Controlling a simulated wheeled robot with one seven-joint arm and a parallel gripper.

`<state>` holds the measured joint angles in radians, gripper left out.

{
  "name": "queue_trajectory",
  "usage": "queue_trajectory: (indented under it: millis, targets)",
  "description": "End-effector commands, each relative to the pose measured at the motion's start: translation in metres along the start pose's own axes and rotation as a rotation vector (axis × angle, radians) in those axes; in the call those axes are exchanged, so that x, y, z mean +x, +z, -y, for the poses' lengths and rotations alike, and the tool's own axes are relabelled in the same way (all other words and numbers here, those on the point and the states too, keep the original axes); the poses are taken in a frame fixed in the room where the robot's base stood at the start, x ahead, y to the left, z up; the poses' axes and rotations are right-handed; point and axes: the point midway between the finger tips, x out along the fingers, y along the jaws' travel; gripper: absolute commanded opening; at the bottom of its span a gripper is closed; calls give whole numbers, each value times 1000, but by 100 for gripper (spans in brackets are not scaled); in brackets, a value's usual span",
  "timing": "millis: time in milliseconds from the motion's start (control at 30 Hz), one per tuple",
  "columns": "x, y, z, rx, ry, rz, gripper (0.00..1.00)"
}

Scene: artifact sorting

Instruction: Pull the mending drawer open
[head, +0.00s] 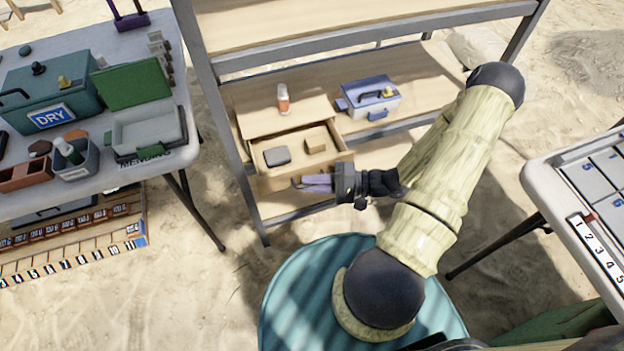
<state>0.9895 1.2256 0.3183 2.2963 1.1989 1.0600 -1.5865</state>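A wooden drawer (262,147) in the shelf unit stands partly pulled out, its inside visible from above. A dark grey flat piece (277,156) and a small brown block (316,145) lie in it. I cannot read a label on this drawer. My gripper (304,182) is at the drawer's front, its pale purple fingers pointing left along the front face. The handle is hidden, and I cannot tell whether the fingers are closed on it.
A small orange-and-white bottle (283,99) and a blue-and-white box (370,100) stand above and beside the drawer. The left table (110,180) holds a teal DRY box (45,90) and a grey bin (146,131) by a MENDING label. Another table (545,172) is at right.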

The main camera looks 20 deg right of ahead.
Motion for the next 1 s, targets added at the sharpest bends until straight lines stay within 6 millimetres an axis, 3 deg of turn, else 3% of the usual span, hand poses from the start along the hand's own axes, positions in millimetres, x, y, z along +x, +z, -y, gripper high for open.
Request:
queue_trajectory:
  millis: [67,600,767,1000]
  targets:
    - [0,0,0,0,-1,0,31]
    - [-4,0,2,-1,-4,1,31]
    - [-24,0,2,-2,-3,-2,31]
    - [-71,-1,1,-2,-3,-4,31]
